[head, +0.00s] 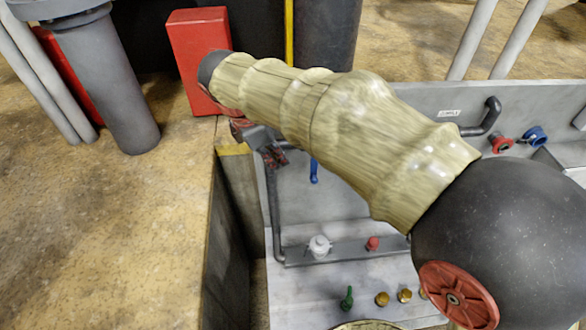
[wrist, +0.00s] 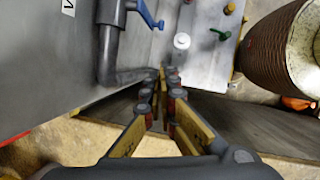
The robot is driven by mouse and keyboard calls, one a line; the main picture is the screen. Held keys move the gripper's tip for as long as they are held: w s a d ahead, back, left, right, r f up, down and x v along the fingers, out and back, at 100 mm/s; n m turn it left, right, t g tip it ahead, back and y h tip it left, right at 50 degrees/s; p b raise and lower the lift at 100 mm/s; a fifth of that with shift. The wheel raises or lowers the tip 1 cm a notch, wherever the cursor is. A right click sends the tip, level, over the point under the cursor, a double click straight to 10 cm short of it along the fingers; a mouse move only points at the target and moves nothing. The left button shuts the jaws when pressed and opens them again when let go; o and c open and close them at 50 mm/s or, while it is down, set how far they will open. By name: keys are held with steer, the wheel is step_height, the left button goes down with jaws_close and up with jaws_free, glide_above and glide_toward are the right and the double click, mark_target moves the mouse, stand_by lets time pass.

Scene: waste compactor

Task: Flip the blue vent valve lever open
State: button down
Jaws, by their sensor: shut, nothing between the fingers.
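The blue vent valve lever (head: 314,170) shows in the head view just below my arm, hanging roughly upright against the grey panel. My arm hides its upper part and mount. In the wrist view the blue lever (wrist: 149,14) sticks out from a dark grey valve and pipe (wrist: 107,45) at the top. My gripper (head: 276,156) is left of the lever in the head view. In the wrist view my gripper (wrist: 167,74) has its fingertips together and empty, beside the pipe's lower bend and apart from the lever.
A white knob (head: 319,246), a red knob (head: 372,243) and a green lever (head: 347,298) sit lower on the panel. Red (head: 502,145) and blue (head: 536,136) round fittings are at right. A red box (head: 200,60) stands behind my gripper. Open floor lies left.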

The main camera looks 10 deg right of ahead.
mark_target(315, 169)
steer(key=d+r+p+x, duration=0.1)
steer(key=d+x, duration=0.1)
steer(key=x, duration=1)
steer(key=shift+w+d+f, duration=0.2)
steer(key=shift+d+f, duration=0.05)
steer(key=shift+d, duration=0.15)
